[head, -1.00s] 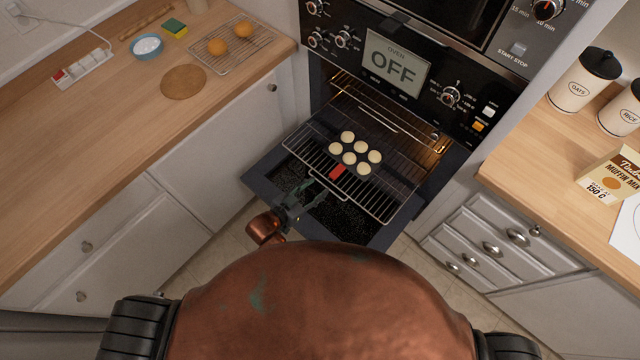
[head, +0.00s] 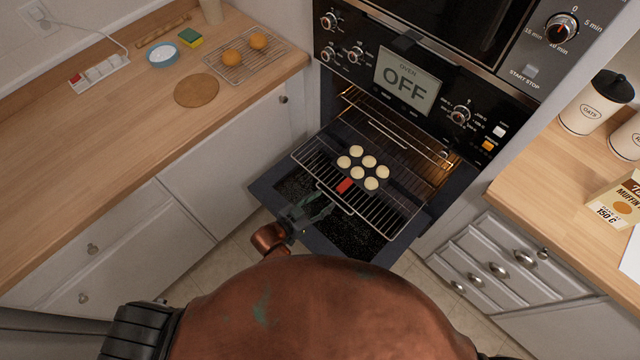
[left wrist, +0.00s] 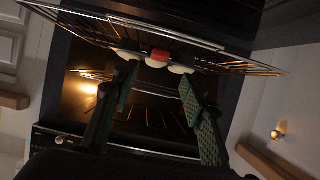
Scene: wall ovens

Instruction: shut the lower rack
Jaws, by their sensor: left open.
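The lower rack (head: 402,207) is a wire rack pulled out of the lower oven, above its open door (head: 270,190). It bears a dark muffin tray (head: 362,185) with several pale rounds and a red tab (head: 345,185) at the front. My left gripper (head: 322,208) is open and empty by the rack's front edge, near the red tab. In the left wrist view, its fingers (left wrist: 160,80) are apart, and the rack (left wrist: 225,45) crosses the upper part of the picture beyond their tips. Whether they touch it, I cannot tell. My right gripper is not in view.
Another rack (head: 402,131) is inside the oven. The oven display (head: 407,80) reads OFF. A wooden counter (head: 110,120) is at left, with a cooling rack (head: 228,75). The right counter (head: 545,180) holds canisters and a muffin mix box (head: 618,200). Cabinets flank the oven.

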